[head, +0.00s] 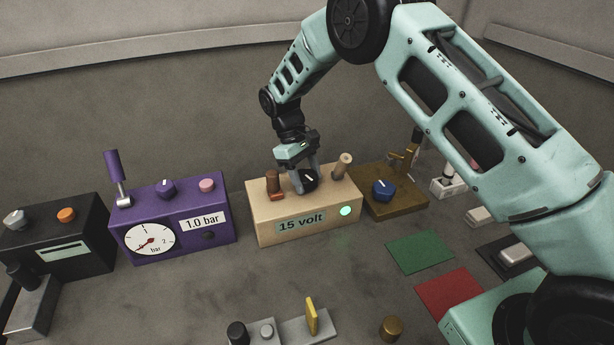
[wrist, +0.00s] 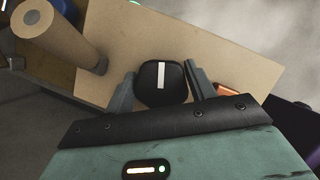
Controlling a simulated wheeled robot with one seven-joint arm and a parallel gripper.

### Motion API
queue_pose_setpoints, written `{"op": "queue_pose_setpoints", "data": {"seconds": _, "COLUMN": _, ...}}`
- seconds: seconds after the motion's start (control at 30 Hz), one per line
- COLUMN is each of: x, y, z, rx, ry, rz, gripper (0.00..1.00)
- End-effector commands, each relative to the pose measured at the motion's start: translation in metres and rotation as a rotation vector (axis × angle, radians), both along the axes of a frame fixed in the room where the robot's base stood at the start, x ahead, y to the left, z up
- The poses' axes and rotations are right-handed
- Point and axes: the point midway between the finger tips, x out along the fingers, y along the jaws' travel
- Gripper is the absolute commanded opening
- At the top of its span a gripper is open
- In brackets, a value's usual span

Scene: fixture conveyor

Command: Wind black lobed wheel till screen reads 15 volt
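The black lobed wheel (wrist: 150,88), with a white pointer mark, sits on top of a tan box (head: 261,228). In the head view the wheel (head: 310,182) is partly hidden by my gripper. The box's front screen (head: 301,224) reads "15 volt", and a round lamp (head: 345,211) beside it glows green. My gripper (wrist: 161,72) points down at the wheel, one finger on each side. Both fingers appear to touch its sides, so it looks shut on the wheel. The gripper also shows in the head view (head: 306,184).
A purple gauge box (head: 218,245) is left; a brown box with a blue knob (head: 382,191) is right. Green (head: 420,251) and red (head: 450,294) mats lie in front.

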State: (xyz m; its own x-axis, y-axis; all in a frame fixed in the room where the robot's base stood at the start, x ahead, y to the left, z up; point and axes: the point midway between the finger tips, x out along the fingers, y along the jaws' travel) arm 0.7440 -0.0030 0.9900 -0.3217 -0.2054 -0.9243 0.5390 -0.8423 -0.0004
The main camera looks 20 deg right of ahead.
Motion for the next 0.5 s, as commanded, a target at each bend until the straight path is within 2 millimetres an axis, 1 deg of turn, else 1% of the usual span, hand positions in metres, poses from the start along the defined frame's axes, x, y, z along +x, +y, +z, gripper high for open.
{"op": "queue_pose_setpoints", "data": {"seconds": 0.03, "x": 0.0, "y": 0.0, "z": -0.001, "rx": 0.0, "ry": 0.0, "rz": 0.001, "gripper": 0.69}}
{"op": "queue_pose_setpoints", "data": {"seconds": 0.07, "x": 0.0, "y": 0.0, "z": 0.0, "rx": 0.0, "ry": 0.0, "rz": 0.001, "gripper": 0.75}}
{"op": "queue_pose_setpoints", "data": {"seconds": 0.37, "x": 0.0, "y": 0.0, "z": 0.001, "rx": 0.0, "ry": 0.0, "rz": 0.001, "gripper": 0.75}}
{"op": "queue_pose_setpoints", "data": {"seconds": 0.5, "x": 0.005, "y": 0.003, "z": 0.011, "rx": 0.0, "ry": -0.003, "rz": 0.002, "gripper": 0.75}}
